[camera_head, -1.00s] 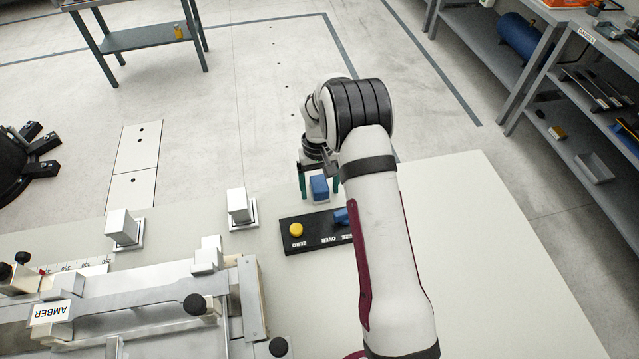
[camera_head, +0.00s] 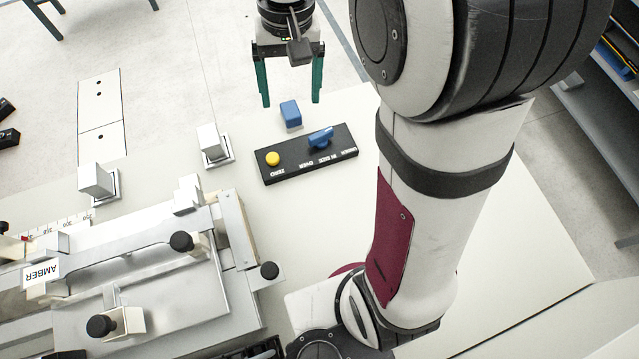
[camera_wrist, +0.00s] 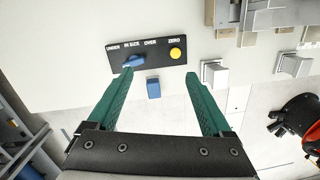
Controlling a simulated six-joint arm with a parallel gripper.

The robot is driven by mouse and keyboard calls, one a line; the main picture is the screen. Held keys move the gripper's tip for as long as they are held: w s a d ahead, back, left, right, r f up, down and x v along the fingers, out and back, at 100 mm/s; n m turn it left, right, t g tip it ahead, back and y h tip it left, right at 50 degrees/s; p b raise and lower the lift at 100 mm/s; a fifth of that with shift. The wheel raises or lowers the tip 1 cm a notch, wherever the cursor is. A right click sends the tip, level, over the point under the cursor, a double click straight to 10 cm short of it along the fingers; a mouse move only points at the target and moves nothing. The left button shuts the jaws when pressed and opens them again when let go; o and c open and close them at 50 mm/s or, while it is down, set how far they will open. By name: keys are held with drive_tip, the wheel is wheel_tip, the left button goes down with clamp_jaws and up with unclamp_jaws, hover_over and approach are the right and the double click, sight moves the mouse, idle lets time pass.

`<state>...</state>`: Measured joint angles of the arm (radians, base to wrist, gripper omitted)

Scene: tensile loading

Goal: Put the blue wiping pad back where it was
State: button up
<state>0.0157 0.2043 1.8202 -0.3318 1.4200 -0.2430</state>
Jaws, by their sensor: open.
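The blue wiping pad (camera_head: 290,113) is a small blue block standing on the pale table, just behind the black panel. It also shows in the wrist view (camera_wrist: 153,88), below the panel and between the finger lines. My gripper (camera_head: 290,102) is open and empty, with two green fingers spread wide. In the head view it hangs above and behind the pad, apart from it. In the wrist view (camera_wrist: 158,72) nothing lies in its grip.
A black panel (camera_head: 345,152) with a yellow button (camera_head: 273,159) and a blue knob (camera_head: 320,138) lies in front of the pad. A pale block on a plate (camera_head: 214,143) stands to the left. A metal fixture (camera_head: 170,285) fills the front left. The table right of the panel is partly hidden by my arm.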

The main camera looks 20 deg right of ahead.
drive_tip(key=s+a+f+m+y, duration=0.1)
drive_tip(key=s+a+m, duration=0.1)
drive_tip(key=s, duration=1.9)
drive_tip(key=shift+a+m+t, duration=0.25)
drive_tip(key=shift+m+t, duration=0.15)
drive_tip(key=shift+m, duration=0.2)
